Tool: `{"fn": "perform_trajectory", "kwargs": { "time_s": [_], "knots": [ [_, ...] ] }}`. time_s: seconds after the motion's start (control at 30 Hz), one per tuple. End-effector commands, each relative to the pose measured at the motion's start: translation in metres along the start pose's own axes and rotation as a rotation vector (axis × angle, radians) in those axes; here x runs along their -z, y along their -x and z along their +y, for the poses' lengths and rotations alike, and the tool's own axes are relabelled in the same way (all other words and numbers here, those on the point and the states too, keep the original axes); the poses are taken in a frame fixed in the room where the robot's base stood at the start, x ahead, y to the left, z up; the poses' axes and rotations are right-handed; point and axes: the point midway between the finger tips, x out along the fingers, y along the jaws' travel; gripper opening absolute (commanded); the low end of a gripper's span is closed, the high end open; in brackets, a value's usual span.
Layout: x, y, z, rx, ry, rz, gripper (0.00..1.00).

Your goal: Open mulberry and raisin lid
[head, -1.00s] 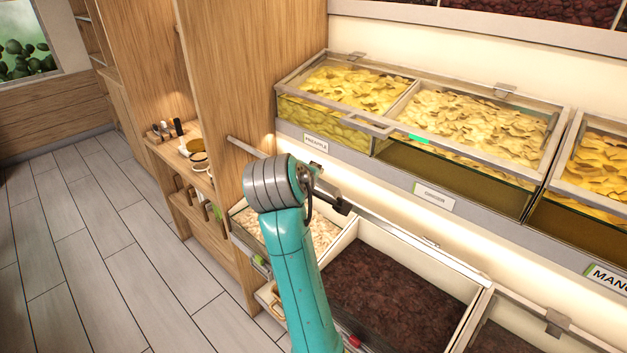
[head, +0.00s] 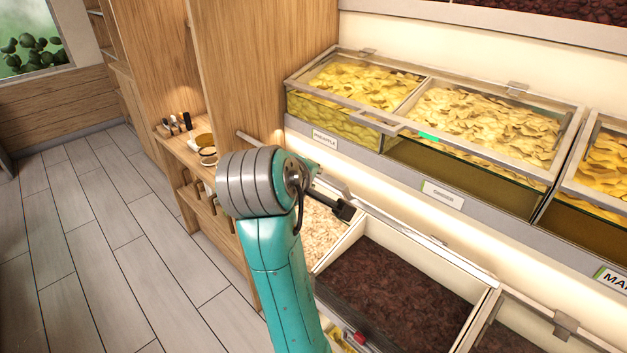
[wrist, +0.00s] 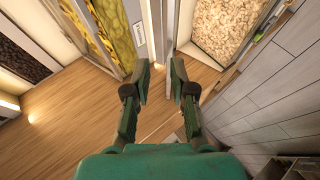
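The lower bin has a compartment of pale bits, likely mulberries (head: 322,232), and one of dark fruit, likely raisins (head: 395,290). Both contents show plainly. A long metal-edged bar, seemingly the lid's edge (head: 425,240), runs along the back of the bin, so the lid appears raised; its panel is hard to make out. My gripper (head: 345,210) is at this bar, above the pale bits, partly hidden by my wrist. In the wrist view my gripper (wrist: 160,72) has its fingers apart, with a pale edge beyond the gap. Contact with the lid cannot be told.
Above stand closed glass bins of yellow pineapple (head: 360,88) and ginger (head: 490,125). Another lower bin with a handle (head: 565,323) is at the right. A wooden side panel (head: 235,70) and small shelf (head: 190,150) stand left. The floor (head: 100,240) is clear.

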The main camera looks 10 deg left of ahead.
Motion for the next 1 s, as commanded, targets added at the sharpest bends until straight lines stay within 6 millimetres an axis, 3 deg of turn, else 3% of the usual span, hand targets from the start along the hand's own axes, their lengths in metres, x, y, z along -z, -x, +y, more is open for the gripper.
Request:
{"fn": "perform_trajectory", "kwargs": {
  "time_s": [0.3, 0.5, 0.77, 1.0],
  "knots": [
    [-0.037, -0.039, -0.011, -0.252, 0.046, -0.011, 0.00],
    [-0.063, -0.051, -0.021, -0.468, 0.134, 0.012, 0.00],
    [-0.085, -0.044, -0.049, -0.714, 0.310, 0.099, 0.00],
    [-0.095, -0.024, -0.094, -0.879, 0.509, 0.233, 0.00]
  ]
}}
